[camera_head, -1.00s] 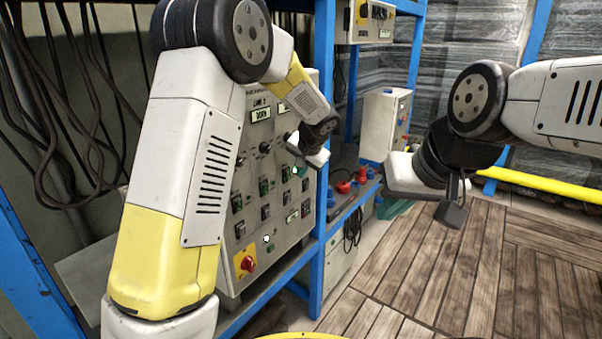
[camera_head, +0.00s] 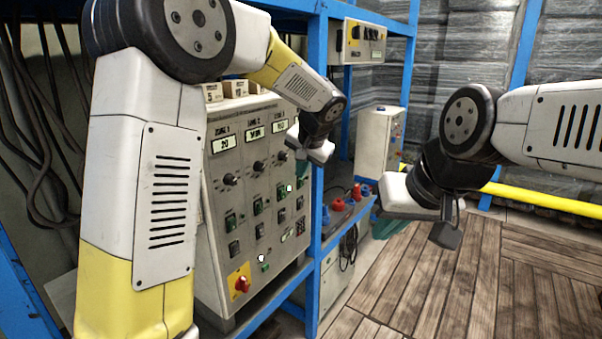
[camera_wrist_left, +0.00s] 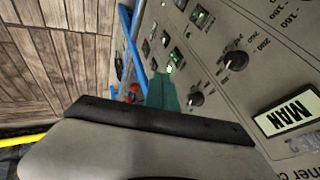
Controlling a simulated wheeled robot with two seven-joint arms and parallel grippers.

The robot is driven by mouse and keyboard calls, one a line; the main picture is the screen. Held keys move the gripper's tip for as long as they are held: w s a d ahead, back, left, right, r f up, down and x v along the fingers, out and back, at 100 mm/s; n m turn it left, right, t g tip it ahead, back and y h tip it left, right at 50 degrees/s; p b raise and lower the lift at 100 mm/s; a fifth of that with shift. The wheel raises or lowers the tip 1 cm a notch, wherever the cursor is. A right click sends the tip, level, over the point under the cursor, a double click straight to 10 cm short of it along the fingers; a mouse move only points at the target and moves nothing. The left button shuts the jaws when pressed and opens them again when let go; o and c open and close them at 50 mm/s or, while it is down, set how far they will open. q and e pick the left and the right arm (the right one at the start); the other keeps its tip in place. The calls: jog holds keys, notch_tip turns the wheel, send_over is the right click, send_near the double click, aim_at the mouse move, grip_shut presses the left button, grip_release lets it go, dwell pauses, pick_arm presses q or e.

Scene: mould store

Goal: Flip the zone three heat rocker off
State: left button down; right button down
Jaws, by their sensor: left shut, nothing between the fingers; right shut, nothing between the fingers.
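The grey control panel (camera_head: 215,180) stands on the blue rack, with zone 1, zone 2 and zone 3 columns of displays, knobs and rockers. The zone 3 display (camera_head: 279,126) is at the upper right. What looks like the zone three heat rocker (camera_head: 281,193) sits below it; in the left wrist view it seems to be the green-lit rocker (camera_wrist_left: 172,68). Which way it is tipped is too small to tell. My right gripper (camera_head: 446,225) is shut and empty, away from the panel.
Red and blue plugs (camera_head: 345,201) and a smaller grey box (camera_head: 378,140) are beyond. The wooden floor (camera_head: 470,285) is clear.

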aim_at(282, 193)
pick_arm(q)
jog(key=shift+s+a+f, duration=0.1)
jog(key=shift+s+f, duration=0.25)
jog(key=shift+f, duration=0.3)
jog(key=x, duration=0.4)
jog(key=a+x, duration=0.1)
jog(key=x, duration=0.3)
jog(key=a+x, duration=0.1)
jog(key=x, duration=0.3)
jog(key=shift+w+a+r, duration=0.1)
jog(key=shift+w+a, duration=0.1)
jog(key=shift+w, duration=0.2)
